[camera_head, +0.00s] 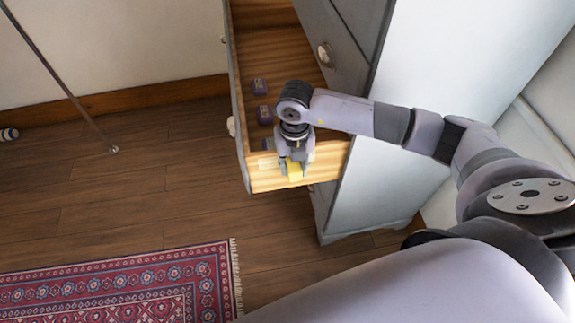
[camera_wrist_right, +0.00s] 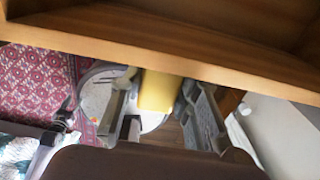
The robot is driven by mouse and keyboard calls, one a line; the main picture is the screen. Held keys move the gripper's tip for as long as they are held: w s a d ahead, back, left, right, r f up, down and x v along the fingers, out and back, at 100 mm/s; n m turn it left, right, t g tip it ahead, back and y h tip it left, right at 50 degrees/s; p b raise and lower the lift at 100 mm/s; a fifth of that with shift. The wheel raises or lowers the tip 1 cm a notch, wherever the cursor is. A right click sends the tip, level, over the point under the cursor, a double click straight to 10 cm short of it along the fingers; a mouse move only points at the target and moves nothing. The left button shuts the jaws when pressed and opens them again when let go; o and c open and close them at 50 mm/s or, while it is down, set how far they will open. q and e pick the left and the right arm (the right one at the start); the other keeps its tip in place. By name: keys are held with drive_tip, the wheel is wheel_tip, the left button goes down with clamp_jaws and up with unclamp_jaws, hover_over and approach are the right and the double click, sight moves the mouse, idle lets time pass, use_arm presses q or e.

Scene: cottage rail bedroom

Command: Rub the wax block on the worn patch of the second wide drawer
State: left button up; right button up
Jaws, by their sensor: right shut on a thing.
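The yellow wax block (camera_head: 294,172) is between the fingers of my right gripper (camera_head: 295,160), which is shut on it. The gripper points down over the near side wall of the open wide drawer (camera_head: 329,168). The block is at the outer face of that wall; I cannot tell whether it touches. In the right wrist view the wax block (camera_wrist_right: 158,90) sits between the two fingers, just beside the wooden drawer edge (camera_wrist_right: 120,48). A pale patch (camera_head: 266,163) on the wall, left of the gripper, may be the worn patch. My left gripper is not in view.
Small dark purple boxes (camera_head: 259,87) lie inside the drawer. The grey cabinet (camera_head: 460,65) stands on the right, with another drawer front and a white knob (camera_head: 324,55) above. A red patterned rug (camera_head: 130,285) lies at lower left. The wooden floor left of the drawer is mostly clear.

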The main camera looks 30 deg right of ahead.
drive_tip(key=shift+s+d, duration=0.2)
drive_tip(key=shift+d, duration=0.45)
drive_tip(key=shift+s+d, duration=0.15)
drive_tip(key=shift+d, duration=0.5)
drive_tip(key=shift+d, duration=0.1)
drive_tip(key=shift+s+d, duration=0.25)
drive_tip(key=shift+d, duration=0.55)
drive_tip(key=shift+s+d, duration=0.25)
drive_tip(key=shift+d, duration=0.55)
drive_tip(key=shift+a, duration=0.1)
drive_tip(key=shift+w+a+b, duration=0.25)
drive_tip(key=shift+w+a, duration=0.25)
drive_tip(key=shift+a, duration=1.25)
drive_tip(key=shift+w+a+b, duration=0.25)
drive_tip(key=shift+w+a, duration=0.25)
drive_tip(key=shift+a, duration=1.2)
drive_tip(key=shift+w+a+b, duration=0.25)
drive_tip(key=shift+w+a, duration=0.25)
drive_tip(key=shift+a, duration=1.25)
drive_tip(key=shift+w+a+b, duration=0.15)
drive_tip(key=shift+w+a, duration=0.15)
drive_tip(key=shift+a, duration=0.55)
drive_tip(key=shift+w+a+b, duration=0.15)
drive_tip(key=shift+w+a, duration=0.1)
drive_tip(key=shift+a, duration=0.6)
